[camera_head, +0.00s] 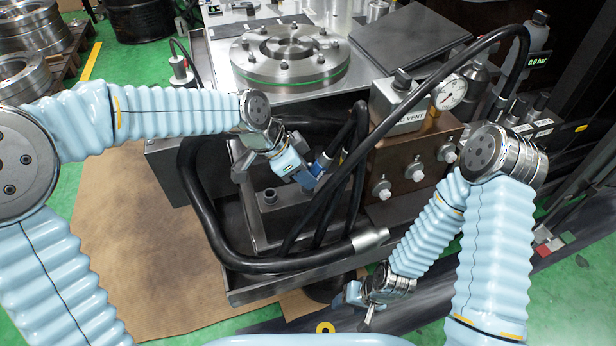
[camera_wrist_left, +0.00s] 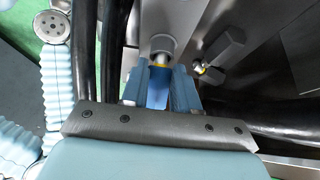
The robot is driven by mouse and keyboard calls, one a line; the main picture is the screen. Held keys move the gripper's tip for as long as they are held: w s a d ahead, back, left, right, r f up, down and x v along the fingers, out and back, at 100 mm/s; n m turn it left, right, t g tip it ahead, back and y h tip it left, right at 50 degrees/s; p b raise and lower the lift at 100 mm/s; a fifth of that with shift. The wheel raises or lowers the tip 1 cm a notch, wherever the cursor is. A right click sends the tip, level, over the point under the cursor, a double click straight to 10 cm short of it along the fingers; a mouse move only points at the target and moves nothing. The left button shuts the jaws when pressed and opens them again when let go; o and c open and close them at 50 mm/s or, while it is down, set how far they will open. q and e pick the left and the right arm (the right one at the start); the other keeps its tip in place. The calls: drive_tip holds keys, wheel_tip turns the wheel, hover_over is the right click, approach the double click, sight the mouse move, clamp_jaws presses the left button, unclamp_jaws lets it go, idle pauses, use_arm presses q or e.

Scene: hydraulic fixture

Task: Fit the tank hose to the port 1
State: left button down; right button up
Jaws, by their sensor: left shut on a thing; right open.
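My left gripper (camera_head: 306,174) is shut on a small blue part (camera_wrist_left: 157,96), beside the black hoses and left of the brown valve block (camera_head: 405,160). In the left wrist view, a silver fitting with a yellow ring (camera_wrist_left: 162,45) lies just beyond the blue part; whether they touch is unclear. I cannot tell whether the blue part belongs to the tank hose. A thick black hose (camera_head: 215,225) with a bare silver end (camera_head: 370,240) lies along the tray. My right gripper (camera_head: 358,304) is open and empty, low at the front.
A metal tray (camera_head: 275,286) with raised walls surrounds the hoses. A round bolted flange (camera_head: 290,55) sits on the tank top behind. A pressure gauge (camera_head: 452,92) stands on the block, and a black hose arches over its front. Brown floor sheeting (camera_head: 130,240) at left is clear.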

use_arm(q)
drive_tip(key=shift+r+p, duration=1.75)
drive_tip(key=shift+r, duration=0.9)
drive_tip(key=c, duration=1.6)
unclamp_jaws()
clamp_jaws()
